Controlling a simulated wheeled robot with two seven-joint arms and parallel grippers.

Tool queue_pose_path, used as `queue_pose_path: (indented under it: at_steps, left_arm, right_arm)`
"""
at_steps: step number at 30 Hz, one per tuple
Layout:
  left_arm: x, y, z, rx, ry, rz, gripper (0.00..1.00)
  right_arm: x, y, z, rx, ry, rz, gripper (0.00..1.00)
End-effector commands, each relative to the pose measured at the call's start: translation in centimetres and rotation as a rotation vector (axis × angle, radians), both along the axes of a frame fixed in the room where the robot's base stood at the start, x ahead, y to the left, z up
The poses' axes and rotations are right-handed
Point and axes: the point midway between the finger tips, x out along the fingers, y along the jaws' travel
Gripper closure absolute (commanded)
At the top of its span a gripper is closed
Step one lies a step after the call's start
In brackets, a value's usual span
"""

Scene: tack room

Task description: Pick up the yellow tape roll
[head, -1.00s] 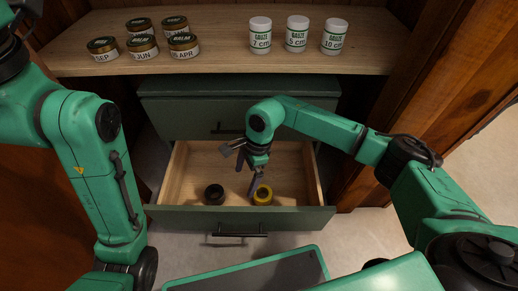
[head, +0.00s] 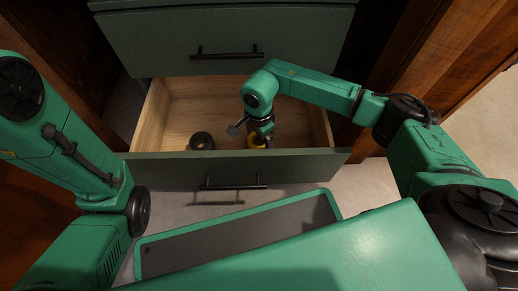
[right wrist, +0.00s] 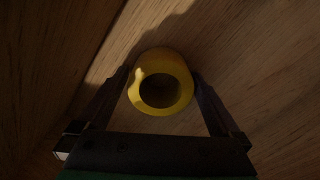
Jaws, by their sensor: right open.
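The yellow tape roll (head: 257,142) lies in the open drawer, partly hidden by my right gripper in the head view. In the right wrist view the yellow tape roll (right wrist: 161,66) shows its round hole toward the camera and lies on the wooden drawer bottom. My right gripper (head: 260,140) reaches down into the drawer over the roll. In the right wrist view its two fingers (right wrist: 161,88) are apart, one on each side of the roll; whether they touch it I cannot tell. My left arm shows at the left, but its gripper is out of the picture.
A black roll (head: 202,141) lies in the drawer to the left of the yellow one. The green drawer front (head: 235,168) with its dark handle stands nearest me. A closed drawer (head: 225,35) is above. Wooden walls stand at both sides.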

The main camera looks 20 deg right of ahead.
Motion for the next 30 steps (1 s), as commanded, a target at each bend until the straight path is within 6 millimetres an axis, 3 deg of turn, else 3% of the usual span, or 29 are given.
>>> queue_pose_path:
  at_steps: [5, 6, 12, 19, 23, 26, 30]
  left_arm:
    - [-0.4, 0.0, 0.1, 0.001, -0.011, 0.003, 0.55]
    - [-0.4, 0.0, 0.1, 0.000, -0.012, 0.004, 0.55]
    - [-0.4, 0.0, 0.1, 0.000, -0.012, 0.005, 0.55]
    - [-0.3, 0.0, 0.3, -0.001, -0.011, 0.005, 0.55]
    - [-0.2, 0.0, 1.1, -0.001, -0.008, 0.004, 0.55]
    - [0.2, 0.0, 2.4, 0.000, 0.004, 0.003, 0.55]
    - [1.2, -0.1, 4.8, 0.004, 0.039, -0.005, 0.55]
  right_arm:
    - [0.1, 0.0, 0.0, 0.002, -0.002, 0.000, 0.00]
    - [0.1, 0.0, 0.0, 0.002, -0.002, 0.000, 0.04]
    - [0.1, 0.0, 0.0, 0.002, -0.002, -0.001, 0.77]
    - [0.1, 0.0, 0.1, 0.002, -0.002, -0.001, 0.76]
    - [0.1, 0.0, 1.3, 0.002, -0.002, 0.000, 0.76]
    - [0.1, 0.0, 3.3, 0.003, -0.004, 0.000, 0.76]
    - [0.1, 0.0, 7.7, 0.002, -0.005, 0.000, 0.76]
